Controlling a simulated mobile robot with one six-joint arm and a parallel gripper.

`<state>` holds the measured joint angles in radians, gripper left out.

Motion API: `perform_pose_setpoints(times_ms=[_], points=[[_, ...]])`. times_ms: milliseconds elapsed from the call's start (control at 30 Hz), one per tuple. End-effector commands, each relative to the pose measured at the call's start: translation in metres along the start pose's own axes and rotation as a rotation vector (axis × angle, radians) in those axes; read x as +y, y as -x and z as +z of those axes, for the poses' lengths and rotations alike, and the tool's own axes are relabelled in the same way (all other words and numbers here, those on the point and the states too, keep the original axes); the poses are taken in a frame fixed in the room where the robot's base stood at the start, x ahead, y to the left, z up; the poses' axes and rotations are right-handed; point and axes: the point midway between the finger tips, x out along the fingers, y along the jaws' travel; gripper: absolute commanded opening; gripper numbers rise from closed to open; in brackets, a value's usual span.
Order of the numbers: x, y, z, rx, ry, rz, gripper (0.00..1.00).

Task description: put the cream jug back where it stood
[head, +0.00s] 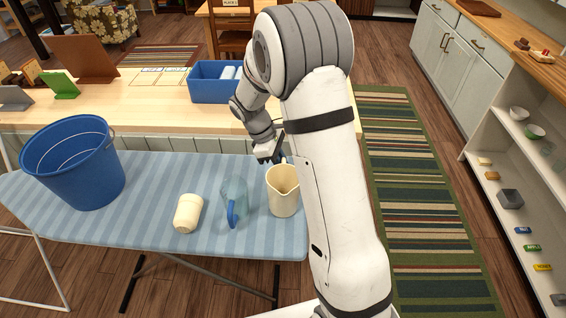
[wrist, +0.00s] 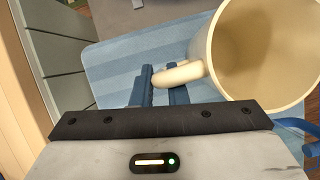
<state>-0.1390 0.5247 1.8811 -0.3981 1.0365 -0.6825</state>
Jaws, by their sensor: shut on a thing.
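The cream jug (head: 283,193) is over the right end of the blue striped ironing board (head: 150,172), roughly upright with its mouth up. My gripper (head: 277,160) is at its far side, shut on the handle. In the wrist view the handle (wrist: 182,73) meets the dark blue fingers (wrist: 160,82), and the jug's open mouth (wrist: 268,50) fills the upper right. I cannot tell whether the jug's base touches the board. My forearm passes close by the jug's right side in the head view.
A cream cup (head: 188,213) and a blue bucket (head: 75,165) are further left. Behind is a wooden counter (head: 150,112) with a blue bin (head: 208,90). Shelves (head: 510,175) stand at the right.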

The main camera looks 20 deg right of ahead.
Motion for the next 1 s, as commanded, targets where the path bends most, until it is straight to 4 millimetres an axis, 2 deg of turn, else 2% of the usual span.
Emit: perform_pose_setpoints(times_ms=[33, 300, 633, 767, 1000], points=[[0.000, -0.002, -0.001, 0.000, 0.000, -0.001, 0.14], [0.000, -0.001, 0.000, 0.000, 0.000, -0.001, 0.35], [0.001, 0.005, 0.001, 0.000, -0.001, 0.000, 0.35], [0.001, 0.025, 0.000, 0.002, -0.001, 0.003, 0.35], [0.001, 0.077, 0.001, 0.002, -0.001, 0.003, 0.35]])
